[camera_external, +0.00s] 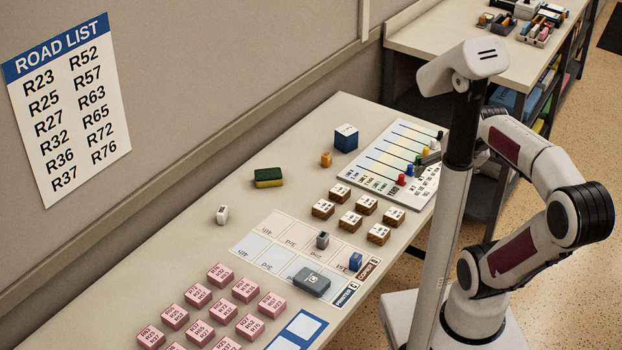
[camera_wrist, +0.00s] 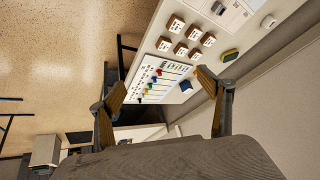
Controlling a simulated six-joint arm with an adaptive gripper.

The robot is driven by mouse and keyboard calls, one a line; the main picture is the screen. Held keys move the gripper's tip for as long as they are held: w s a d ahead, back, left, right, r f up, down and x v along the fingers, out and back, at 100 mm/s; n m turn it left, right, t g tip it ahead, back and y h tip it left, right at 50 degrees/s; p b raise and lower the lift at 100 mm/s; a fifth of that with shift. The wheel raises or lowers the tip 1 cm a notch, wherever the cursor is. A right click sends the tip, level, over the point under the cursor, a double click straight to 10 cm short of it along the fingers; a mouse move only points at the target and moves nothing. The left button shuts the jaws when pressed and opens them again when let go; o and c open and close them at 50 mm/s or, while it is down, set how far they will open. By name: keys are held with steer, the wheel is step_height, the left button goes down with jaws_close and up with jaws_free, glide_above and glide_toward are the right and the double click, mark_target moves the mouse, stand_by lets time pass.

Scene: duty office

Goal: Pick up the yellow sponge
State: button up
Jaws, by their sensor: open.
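The yellow sponge (camera_external: 268,179) lies flat on the table towards the wall, with a dark green top layer over its yellow body. It also shows in the wrist view (camera_wrist: 229,56), small and to the upper right, beyond the right finger and well apart from it. My gripper (camera_wrist: 162,85) is open and empty, its two fingers spread wide. In the external view the gripper is mostly hidden behind the pole, near the table's right side.
A blue box (camera_external: 346,138) and a small orange block (camera_external: 326,159) stand behind the sponge. A white block (camera_external: 222,214) is to its front left. Several brown-sided blocks (camera_external: 350,221), a board with coloured sliders (camera_external: 372,177) and pink blocks (camera_external: 220,274) occupy the table. Bare table surrounds the sponge.

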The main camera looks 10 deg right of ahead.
steer(key=w+a+r+m+t+y, duration=0.1)
steer(key=w+a+m, duration=0.4)
steer(key=w, duration=0.4)
steer(key=w+a+r+m+t+y, duration=0.1)
steer(key=w+a+m+y, duration=0.15)
steer(key=w+a, duration=0.5)
steer(key=m+t+h, duration=0.3)
steer(key=m+t, duration=0.1)
steer(key=m, duration=1.8)
glide_above(270, 181)
steer(key=s+d, duration=0.2)
steer(key=s, duration=0.3)
step_height(270, 181, down, 21)
steer(key=f+m, duration=0.1)
steer(key=f, duration=0.1)
steer(key=s+a+f+m, duration=0.1)
steer(key=f+m, duration=0.1)
steer(key=f, duration=0.1)
steer(key=f+m+t+h, duration=0.1)
steer(key=f, duration=0.1)
steer(key=shift+s+a+f, duration=0.15)
steer(key=shift+s+a, duration=0.1)
steer(key=shift+a, duration=0.1)
steer(key=shift+s+a+f+m, duration=0.1)
steer(key=shift+s+f+m, duration=0.1)
steer(key=shift+f+m, duration=0.25)
steer(key=shift+w, duration=0.1)
steer(key=shift+x, duration=1.25)
